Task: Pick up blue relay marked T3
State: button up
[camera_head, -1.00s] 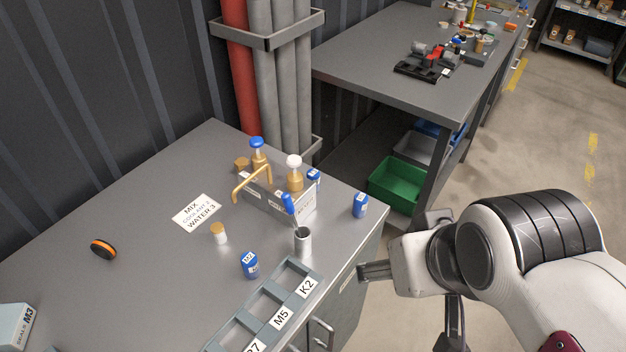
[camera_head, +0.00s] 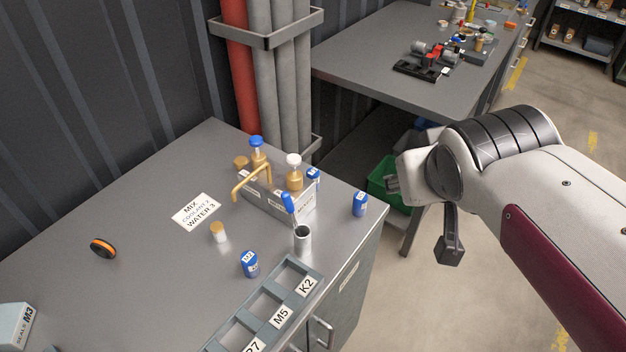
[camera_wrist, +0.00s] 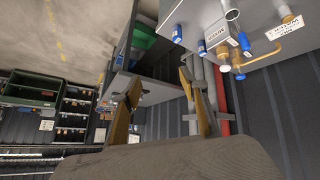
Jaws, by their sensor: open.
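Three small blue cylinders with white labels stand on the near grey bench. One (camera_head: 250,264) is in front, beside the slotted rack. One (camera_head: 360,204) is near the bench's right edge. One (camera_head: 313,176) is behind the bottle caddy. Their label text is too small to tell which is T3. Blue cylinders also show at the top of the wrist view, one at the bench edge (camera_wrist: 177,34). My gripper (camera_head: 420,218) is off the bench's right side, over the floor, apart from all of them. In the wrist view its fingers (camera_wrist: 160,88) are spread and empty.
The caddy (camera_head: 290,207) holds bottles and has a tan handle. A metal cup (camera_head: 303,240) with a blue-handled tool stands before it. The slotted rack (camera_head: 238,334) lies along the front edge. A green bin (camera_head: 380,180) is behind my gripper. The bench's left middle is mostly clear.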

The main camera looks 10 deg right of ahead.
jog(key=w+d+r+n+t+y, duration=0.1)
jog(key=w+r+n+t+y, duration=0.2)
jog(key=w, duration=1.4)
jog(key=w+d+r+n+t+y, duration=0.1)
jog(key=w+r+n+t, duration=0.25)
jog(key=w, duration=1.25)
jog(key=w+a+f+n+g+y, duration=0.2)
jog(key=f+n+y, duration=0.15)
jog(key=f, duration=0.35)
jog(key=w+a+f+n+g+y, duration=0.2)
jog(key=f+n+y, duration=0.15)
jog(key=f, duration=0.35)
jog(key=s+f+g+y, duration=0.1)
jog(key=s+f+g, duration=0.1)
jog(key=f, duration=0.3)
jog(key=s+f+n+g+y, duration=0.1)
jog(key=s+f+g+y, duration=0.1)
jog(key=s+f+g, duration=0.1)
jog(key=s+a+f+n+g+y, duration=0.1)
jog(key=s+f+g, duration=0.1)
jog(key=s+f, duration=0.2)
jog(key=shift+s+f+y, duration=0.2)
jog(key=shift+f+y, duration=0.2)
jog(key=shift+f, duration=1.15)
jog(key=shift+s+d+f+g, duration=0.1)
jog(key=shift+s+f+g, duration=0.25)
jog(key=shift+s+g, duration=0.1)
